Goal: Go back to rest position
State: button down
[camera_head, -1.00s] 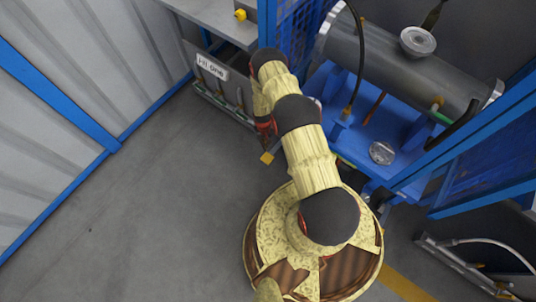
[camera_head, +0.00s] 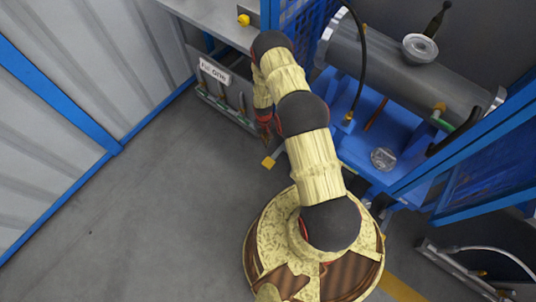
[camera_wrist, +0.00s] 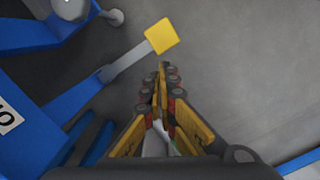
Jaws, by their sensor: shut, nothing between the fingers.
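My gripper shows in the wrist view (camera_wrist: 162,72), with its yellow and black fingers closed together and nothing between them. It points down toward the grey floor, close to a yellow square pad on a grey bar in that view. In the head view my arm runs up from my round base and folds over near the grey bench; the fingers are mostly hidden there behind and below the arm links.
A grey flanged shell (camera_head: 400,75) lies on a blue stand (camera_head: 355,150) at right. A clear round disc (camera_head: 383,158) lies on the blue surface. The yellow pad (camera_wrist: 161,36) sticks out near my gripper. Floor at left (camera_head: 150,210) is clear.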

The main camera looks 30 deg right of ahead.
jog(key=s+a+r+g, duration=0.3)
jog(key=s+r, duration=0.2)
jog(key=s, duration=0.4)
jog(key=s+a+r+t+p, duration=0.1)
jog(key=a+r, duration=0.1)
jog(key=r, duration=1.6)
jog(key=s+a+r+p, duration=0.1)
jog(key=a+r, duration=0.1)
jog(key=r, duration=1.6)
jog(key=s+a+r+t+p, duration=0.1)
jog(key=s+a+r+t, duration=0.1)
jog(key=r, duration=1)
jog(key=s+a+r+n+t+p, duration=0.1)
jog(key=s+a+r+t+p, duration=0.1)
jog(key=s+r, duration=0.4)
jog(key=s+a+r+n+t+p, duration=0.1)
jog(key=s+a+r+t+p, duration=0.1)
jog(key=r, duration=1.5)
jog(key=s+a+t, duration=0.1)
jog(key=s+t, duration=0.1)
jog(key=shift+s+a+r+t, duration=0.15)
jog(key=shift+a+r+t, duration=0.15)
jog(key=shift+a+t, duration=0.1)
jog(key=shift+d, duration=0.1)
